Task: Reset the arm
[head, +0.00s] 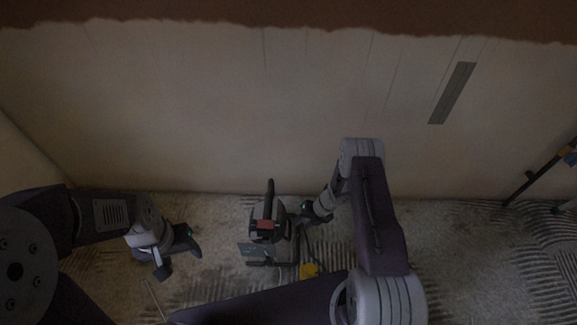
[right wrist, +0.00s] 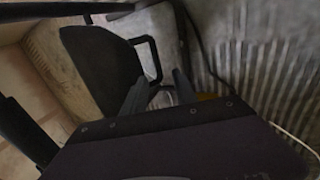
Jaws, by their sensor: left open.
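My left gripper (head: 180,258) is at the lower left in the head view. Its two dark fingers are spread, with nothing between them. My right arm reaches in from the lower right, and its gripper (head: 308,215) is beside a dark device with an upright handle and a reddish part (head: 264,224). I cannot tell whether the gripper touches the device. In the right wrist view my right gripper's fingers (right wrist: 158,88) stand apart, with something greyish partly visible between or behind them. It is too dark to tell whether they grip it.
A pale wall (head: 230,110) with brown along its top edge and a grey strip (head: 452,93) stands ahead. The floor (head: 470,265) is light with dark ridged patches. A yellow item (head: 309,270) lies near the device. A dark stand (head: 540,178) is at the far right.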

